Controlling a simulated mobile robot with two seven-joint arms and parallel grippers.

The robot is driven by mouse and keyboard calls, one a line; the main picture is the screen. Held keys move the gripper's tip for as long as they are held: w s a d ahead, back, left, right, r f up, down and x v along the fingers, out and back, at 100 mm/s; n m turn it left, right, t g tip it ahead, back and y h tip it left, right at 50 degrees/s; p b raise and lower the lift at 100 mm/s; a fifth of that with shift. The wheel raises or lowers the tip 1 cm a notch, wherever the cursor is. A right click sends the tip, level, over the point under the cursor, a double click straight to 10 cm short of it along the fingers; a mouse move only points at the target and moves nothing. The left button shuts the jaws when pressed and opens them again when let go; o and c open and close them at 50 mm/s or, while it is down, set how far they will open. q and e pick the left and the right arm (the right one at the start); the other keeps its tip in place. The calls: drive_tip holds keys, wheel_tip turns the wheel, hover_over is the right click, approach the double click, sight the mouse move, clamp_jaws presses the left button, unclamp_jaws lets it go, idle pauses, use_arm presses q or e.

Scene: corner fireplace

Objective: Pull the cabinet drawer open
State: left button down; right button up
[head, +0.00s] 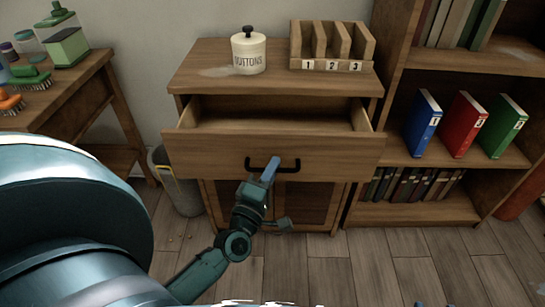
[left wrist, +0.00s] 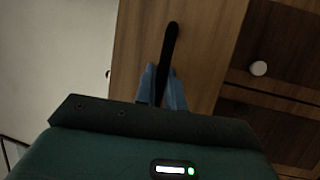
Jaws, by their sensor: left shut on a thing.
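The wooden cabinet (head: 276,81) stands against the wall in the middle of the head view. Its top drawer (head: 215,152) is pulled well out, and the inside that shows is empty. A black bar handle (head: 257,160) is on the drawer front. In the left wrist view the blue fingers of my left gripper (left wrist: 162,85) are on both sides of the black handle (left wrist: 171,45). My right gripper is not in view.
A white button jar (head: 248,54) and a numbered wooden rack (head: 331,47) stand on the cabinet top. A bookshelf (head: 400,150) is close at the right. A table (head: 75,85) and a grey bin (head: 180,185) are at the left.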

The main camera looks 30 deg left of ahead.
use_arm(q)
drive_tip(key=shift+s, duration=0.1)
drive_tip(key=c, duration=1.5)
unclamp_jaws()
drive_tip(key=v, duration=1.3)
drive_tip(key=shift+s, duration=0.1)
